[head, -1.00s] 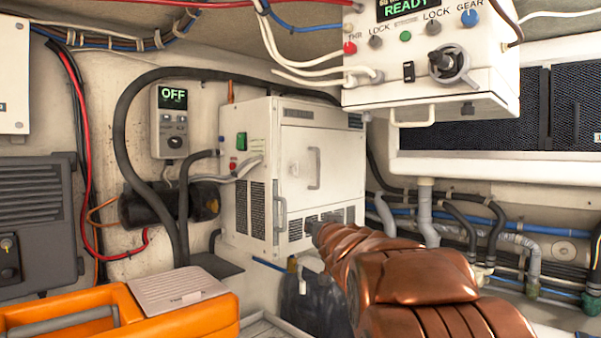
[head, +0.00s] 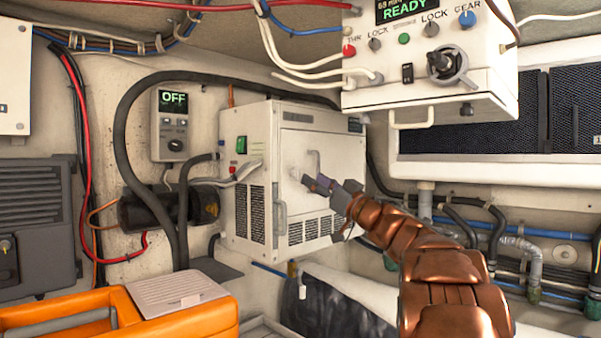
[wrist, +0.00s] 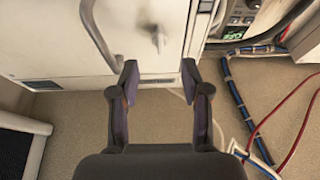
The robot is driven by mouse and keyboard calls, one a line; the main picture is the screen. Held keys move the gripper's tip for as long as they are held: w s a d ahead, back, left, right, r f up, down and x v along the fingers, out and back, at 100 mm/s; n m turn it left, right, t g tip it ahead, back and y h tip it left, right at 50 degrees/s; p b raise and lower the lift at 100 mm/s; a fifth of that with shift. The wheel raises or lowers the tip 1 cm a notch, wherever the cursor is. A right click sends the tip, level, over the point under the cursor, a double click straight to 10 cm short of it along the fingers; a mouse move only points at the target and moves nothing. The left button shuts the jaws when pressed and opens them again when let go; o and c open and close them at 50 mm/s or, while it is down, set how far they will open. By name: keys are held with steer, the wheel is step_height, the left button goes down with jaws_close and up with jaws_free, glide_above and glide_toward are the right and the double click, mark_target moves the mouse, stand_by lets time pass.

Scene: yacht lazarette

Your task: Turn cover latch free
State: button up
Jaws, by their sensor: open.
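The white cabinet's front cover (head: 300,140) is closed, and a bar handle (head: 315,162) stands on it. My gripper (head: 315,184) is in front of the cover, just below and right of the latch. Its dark fingers (wrist: 160,75) are open and empty, apart from the latch. How far the latch is turned is hard to tell.
A control box (head: 430,75) reading READY overhangs at upper right, with a bracket handle (head: 411,118) below it. An orange case (head: 110,315) is at lower left. Hoses and a dark cylinder (head: 150,210) are left of the cabinet. Pipes run along the right wall.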

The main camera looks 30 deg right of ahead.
mark_target(299, 171)
steer(key=shift+p+x, duration=0.45)
steer(key=shift+x, duration=2.75)
steer(key=shift+c, duration=0.3)
steer(key=shift+f, duration=0.1)
jaws_close()
